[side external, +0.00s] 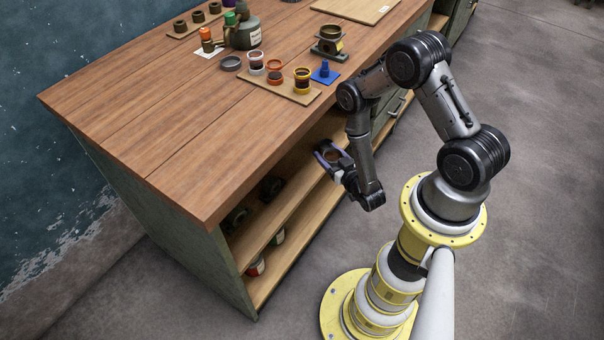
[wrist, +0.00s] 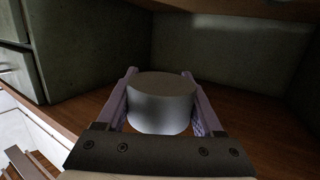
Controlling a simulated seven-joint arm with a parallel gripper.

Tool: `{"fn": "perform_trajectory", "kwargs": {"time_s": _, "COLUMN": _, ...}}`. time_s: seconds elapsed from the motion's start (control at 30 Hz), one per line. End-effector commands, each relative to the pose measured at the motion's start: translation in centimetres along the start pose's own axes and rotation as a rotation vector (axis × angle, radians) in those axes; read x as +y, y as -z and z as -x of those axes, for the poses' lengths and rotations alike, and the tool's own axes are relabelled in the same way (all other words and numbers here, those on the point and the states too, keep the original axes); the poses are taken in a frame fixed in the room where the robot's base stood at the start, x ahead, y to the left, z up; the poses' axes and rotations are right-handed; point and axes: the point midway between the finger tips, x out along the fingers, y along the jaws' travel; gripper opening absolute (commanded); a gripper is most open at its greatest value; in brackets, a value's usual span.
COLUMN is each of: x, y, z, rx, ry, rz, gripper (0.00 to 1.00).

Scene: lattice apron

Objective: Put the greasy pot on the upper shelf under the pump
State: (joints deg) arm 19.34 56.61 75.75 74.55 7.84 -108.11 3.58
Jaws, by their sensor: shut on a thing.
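My gripper (side external: 330,154), with lavender fingers, is at the open front of the shelves beneath the wooden counter. In the wrist view its fingers (wrist: 160,103) are closed on both sides of a squat grey cylindrical pot (wrist: 161,105). The pot's flat top faces the camera; whether it is greasy is too dark to tell. The upper shelf (side external: 285,195) holds dark round items (side external: 236,219) further left. A dark metal device with a brass ring (side external: 328,42) stands further right. I cannot tell which is the pump.
The counter (side external: 150,120) overhangs the shelves. The lower shelf (side external: 270,280) holds tins (side external: 277,238). Small pots stand on a wooden board (side external: 296,92), beside a blue piece (side external: 324,72). A drawer unit (wrist: 15,60) bounds the shelf bay. The counter's near left is clear.

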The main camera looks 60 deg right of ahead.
Motion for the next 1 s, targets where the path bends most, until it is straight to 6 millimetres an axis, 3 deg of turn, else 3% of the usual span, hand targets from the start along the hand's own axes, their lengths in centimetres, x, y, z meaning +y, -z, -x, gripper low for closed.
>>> {"fn": "perform_trajectory", "kwargs": {"time_s": 0.1, "x": -1.5, "y": -1.8, "z": 0.8, "rx": -0.002, "ry": 0.046, "rz": 0.007, "gripper": 0.04}}
{"fn": "perform_trajectory", "kwargs": {"time_s": 0.23, "x": -2.2, "y": -2.7, "z": 1.2, "rx": 0.0, "ry": 0.07, "rz": 0.01, "gripper": 0.04}}
{"fn": "perform_trajectory", "kwargs": {"time_s": 0.37, "x": -2.6, "y": -3.3, "z": 0.3, "rx": 0.003, "ry": 0.078, "rz": 0.011, "gripper": 0.04}}
{"fn": "perform_trajectory", "kwargs": {"time_s": 0.77, "x": -3.6, "y": -5.8, "z": -8.6, "rx": 0.004, "ry": 0.077, "rz": 0.011, "gripper": 0.04}}
{"fn": "perform_trajectory", "kwargs": {"time_s": 1.0, "x": -3.9, "y": -9.0, "z": -11.8, "rx": 0.001, "ry": 0.076, "rz": 0.011, "gripper": 0.04}}
